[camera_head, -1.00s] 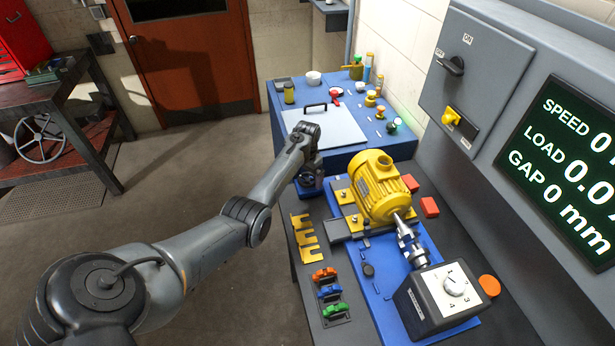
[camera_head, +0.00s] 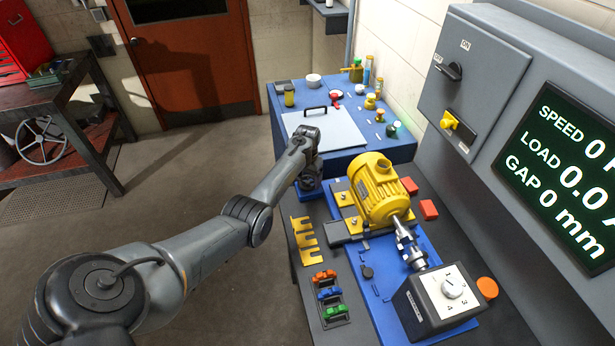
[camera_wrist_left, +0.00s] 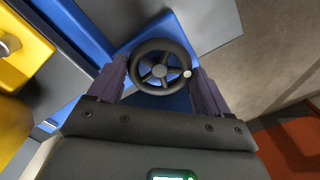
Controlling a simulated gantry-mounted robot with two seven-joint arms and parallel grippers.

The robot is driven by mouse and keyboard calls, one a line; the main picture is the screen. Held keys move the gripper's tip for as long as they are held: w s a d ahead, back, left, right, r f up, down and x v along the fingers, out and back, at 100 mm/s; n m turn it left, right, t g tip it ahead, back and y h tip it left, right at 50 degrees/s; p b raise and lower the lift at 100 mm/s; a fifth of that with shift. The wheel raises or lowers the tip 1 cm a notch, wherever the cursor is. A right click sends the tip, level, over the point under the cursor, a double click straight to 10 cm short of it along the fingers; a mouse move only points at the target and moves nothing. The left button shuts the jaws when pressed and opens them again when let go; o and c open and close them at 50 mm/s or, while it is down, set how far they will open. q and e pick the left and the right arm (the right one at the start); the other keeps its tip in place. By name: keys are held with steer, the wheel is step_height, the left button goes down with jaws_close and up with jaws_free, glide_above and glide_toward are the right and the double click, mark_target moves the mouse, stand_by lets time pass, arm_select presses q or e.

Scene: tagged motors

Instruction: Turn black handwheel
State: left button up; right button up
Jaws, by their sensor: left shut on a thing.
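The black handwheel (camera_wrist_left: 160,67) shows in the left wrist view, with a spoked rim and a small pale knob at its right side. It sits against a blue surface. My left gripper (camera_wrist_left: 160,85) has one finger on each side of the wheel's rim and is shut on it. In the head view my left gripper (camera_head: 310,182) is at the left end of the blue motor bed, and it hides the handwheel there. My right gripper is not in view.
The yellow motor (camera_head: 380,188) stands on the blue bed right of my left gripper. Yellow slotted shims (camera_head: 303,238) lie in front. A blue table (camera_head: 285,98) with a grey plate and small items is behind. A grey control box (camera_head: 435,302) stands at the front right.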

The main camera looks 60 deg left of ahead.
arm_select(q)
steer(key=n+p, duration=0.1)
steer(key=n, duration=0.1)
steer(key=shift+n, duration=0.4)
steer(key=n, duration=0.2)
steer(key=shift+n+p, duration=0.4)
steer(key=n, duration=0.2)
steer(key=shift+n, duration=0.3)
steer(key=n, duration=0.3)
steer(key=shift+f+n, duration=0.1)
steer(key=shift+n, duration=0.2)
steer(key=n+b, duration=0.1)
steer(key=n, duration=0.1)
steer(key=shift+n, duration=0.4)
steer(key=n+b, duration=0.1)
steer(key=n, duration=0.2)
steer(key=shift+n, duration=0.3)
steer(key=n+b, duration=0.2)
steer(key=n, duration=0.2)
steer(key=shift+f, duration=0.1)
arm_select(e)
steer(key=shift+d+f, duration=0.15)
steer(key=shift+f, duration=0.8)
arm_select(q)
steer(key=shift+n+b, duration=0.55)
steer(key=shift+n, duration=0.75)
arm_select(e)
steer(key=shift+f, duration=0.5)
